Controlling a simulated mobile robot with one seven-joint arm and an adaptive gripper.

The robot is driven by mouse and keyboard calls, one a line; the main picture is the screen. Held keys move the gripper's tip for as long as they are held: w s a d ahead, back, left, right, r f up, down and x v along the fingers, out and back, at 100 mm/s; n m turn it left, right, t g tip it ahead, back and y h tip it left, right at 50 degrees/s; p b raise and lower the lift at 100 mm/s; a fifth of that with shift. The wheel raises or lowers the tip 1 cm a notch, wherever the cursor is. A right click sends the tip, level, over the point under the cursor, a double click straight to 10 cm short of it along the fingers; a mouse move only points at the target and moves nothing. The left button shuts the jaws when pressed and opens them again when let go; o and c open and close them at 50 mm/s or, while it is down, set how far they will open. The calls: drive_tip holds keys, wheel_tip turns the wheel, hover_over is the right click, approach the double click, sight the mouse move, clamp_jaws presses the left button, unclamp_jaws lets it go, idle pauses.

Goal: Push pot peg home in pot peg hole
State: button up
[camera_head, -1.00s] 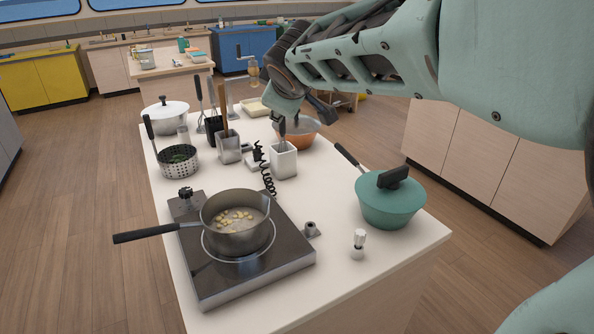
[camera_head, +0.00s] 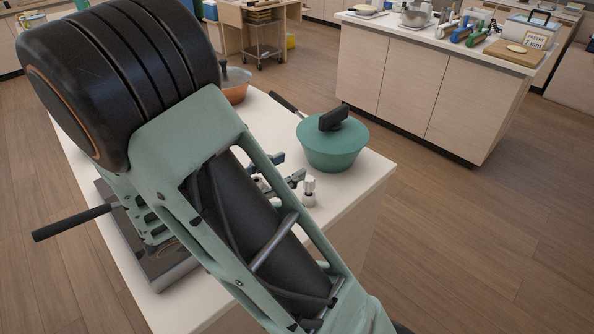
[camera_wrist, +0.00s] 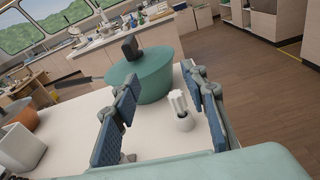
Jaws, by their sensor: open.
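The pot peg (camera_wrist: 177,101) is a small white fluted piece. It stands upright, slightly tilted in the wrist view, above a round pale base with a dark top, which I take as the pot peg hole (camera_wrist: 185,125). How deep it sits is unclear. The peg also shows in the head view (camera_head: 309,184), with the base (camera_head: 309,200) under it. My gripper (camera_wrist: 160,78) is open and empty. In the wrist view the peg appears between its blue-padded fingers, closer to the right one. In the head view the gripper (camera_head: 290,168) is just left of the peg.
A teal lidded pot (camera_head: 335,148) with a black knob stands close behind the peg. A copper bowl (camera_head: 236,92) is farther back. A white square container (camera_wrist: 20,148) is left in the wrist view. My arm hides much of the hob. The counter's right edge is near the peg.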

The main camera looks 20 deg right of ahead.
drive_tip(key=n+h, duration=0.1)
approach(305, 183)
drive_tip(key=d, duration=0.2)
drive_tip(key=w+d+b, duration=0.1)
drive_tip(key=shift+d+f+t, duration=0.1)
drive_tip(key=shift+d+t, duration=0.3)
drive_tip(key=shift+x, duration=0.95)
drive_tip(key=shift+p+x, duration=0.4)
drive_tip(key=shift+x, duration=2.45)
clamp_jaws()
